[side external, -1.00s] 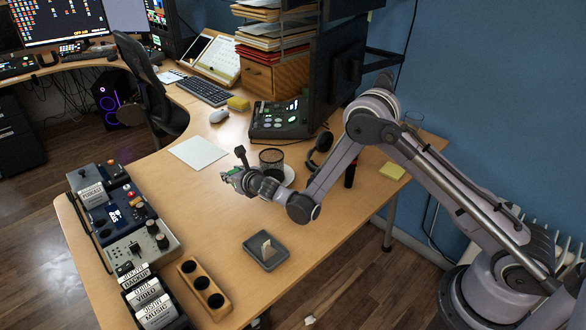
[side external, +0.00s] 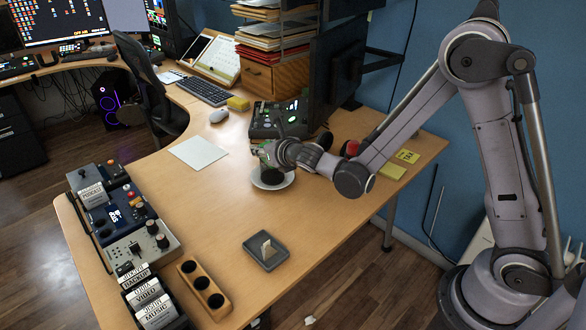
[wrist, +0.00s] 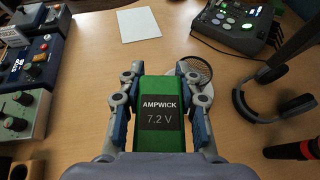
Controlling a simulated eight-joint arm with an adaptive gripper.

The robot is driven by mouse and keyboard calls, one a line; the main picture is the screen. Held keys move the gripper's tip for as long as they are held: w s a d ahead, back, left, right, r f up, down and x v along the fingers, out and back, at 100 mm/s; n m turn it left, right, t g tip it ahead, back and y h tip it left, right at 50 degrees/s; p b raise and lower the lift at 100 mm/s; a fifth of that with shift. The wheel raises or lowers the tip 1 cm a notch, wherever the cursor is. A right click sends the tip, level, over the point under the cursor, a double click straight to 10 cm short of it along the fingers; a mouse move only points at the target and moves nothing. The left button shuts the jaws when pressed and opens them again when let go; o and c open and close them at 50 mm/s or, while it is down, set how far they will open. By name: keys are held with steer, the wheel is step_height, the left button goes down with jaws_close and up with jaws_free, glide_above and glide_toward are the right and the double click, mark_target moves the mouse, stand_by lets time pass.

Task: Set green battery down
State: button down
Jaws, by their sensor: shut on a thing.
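The green battery (wrist: 160,118), with a black label reading "AMPWICK 7.2 V", is held between the two fingers of my gripper (wrist: 161,76) in the wrist view. In the side external view my gripper (side external: 262,152) is over the back part of the wooden desk, near the dark mesh cup and saucer. Only a small bit of green shows at its tip there, so the battery is mostly hidden. I cannot tell the exact height of the battery above the desk.
A white saucer (side external: 272,182) with a dark mesh cup sits close below my gripper. Headphones (wrist: 275,95) and a red-topped black object (wrist: 300,148) lie to the right. A lit console (side external: 279,120) stands behind. A white sheet (side external: 198,152) and bare desk lie left.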

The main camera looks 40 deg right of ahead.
steer(key=s+d+r+m+h, duration=0.15)
steer(key=s+r, duration=0.45)
steer(key=s, duration=0.8)
steer(key=m+g+h, duration=0.8)
steer(key=m+h, duration=0.1)
steer(key=m, duration=0.1)
glide_above(292, 216)
step_height(292, 216, down, 18)
steer(key=shift+y, duration=0.25)
steer(key=shift+f, duration=3.2)
steer(key=shift+f, duration=0.9)
steer(key=c, duration=0.8)
jaws_free()
